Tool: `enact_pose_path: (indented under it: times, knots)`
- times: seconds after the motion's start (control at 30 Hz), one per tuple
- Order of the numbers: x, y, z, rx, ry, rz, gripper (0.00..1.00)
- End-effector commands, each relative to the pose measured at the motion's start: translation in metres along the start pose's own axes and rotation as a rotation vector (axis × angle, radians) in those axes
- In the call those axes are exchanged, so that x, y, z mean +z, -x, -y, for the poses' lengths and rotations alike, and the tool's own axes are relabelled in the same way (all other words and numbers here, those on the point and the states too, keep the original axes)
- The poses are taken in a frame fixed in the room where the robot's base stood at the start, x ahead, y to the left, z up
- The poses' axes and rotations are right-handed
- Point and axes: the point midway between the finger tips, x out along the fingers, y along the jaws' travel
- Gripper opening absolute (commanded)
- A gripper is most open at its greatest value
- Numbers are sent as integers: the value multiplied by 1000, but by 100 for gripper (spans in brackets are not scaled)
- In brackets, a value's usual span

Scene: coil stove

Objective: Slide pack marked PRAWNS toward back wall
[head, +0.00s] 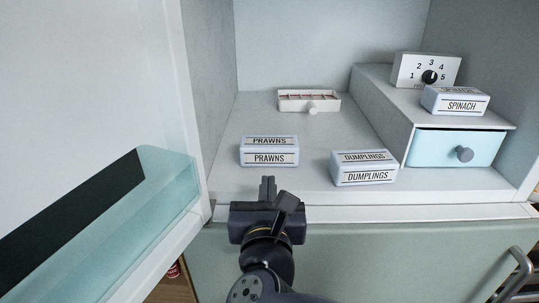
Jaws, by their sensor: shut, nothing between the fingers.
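The pack marked PRAWNS (269,151) is a pale blue-white box with dark lettering on its top and front. It sits upright on the left part of the cabinet floor, with bare floor between it and the back wall (330,45). My gripper (268,184) is shut and empty. In the head view it appears just below the pack's front face, near the front edge. A small gap shows between the fingertips and the pack, and I cannot tell the exact distance.
The DUMPLINGS pack (363,168) stands to the right. A small white tray with a knob (309,101) lies behind. At right, a raised shelf holds the SPINACH pack (456,101) and a dial box (427,70) above a blue drawer (440,148). An open door (110,190) is at left.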

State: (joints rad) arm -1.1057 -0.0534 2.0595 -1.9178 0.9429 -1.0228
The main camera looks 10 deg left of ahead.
Motion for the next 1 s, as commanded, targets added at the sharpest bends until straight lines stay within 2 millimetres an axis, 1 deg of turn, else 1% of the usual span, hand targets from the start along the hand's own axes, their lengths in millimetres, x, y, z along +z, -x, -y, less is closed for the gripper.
enact_pose_path:
  times: [0.03, 0.3, 0.5, 0.7, 1.0]
  knots:
    - [0, -10, 2, -6, 2, -3, 0]
    - [0, -61, 2, -5, 1, -4, 0]
    - [1, -87, 1, -2, -1, -2, 0]
    - [0, -98, 1, 0, -2, -2, 0]
    - [0, -99, 0, 0, -2, -2, 0]
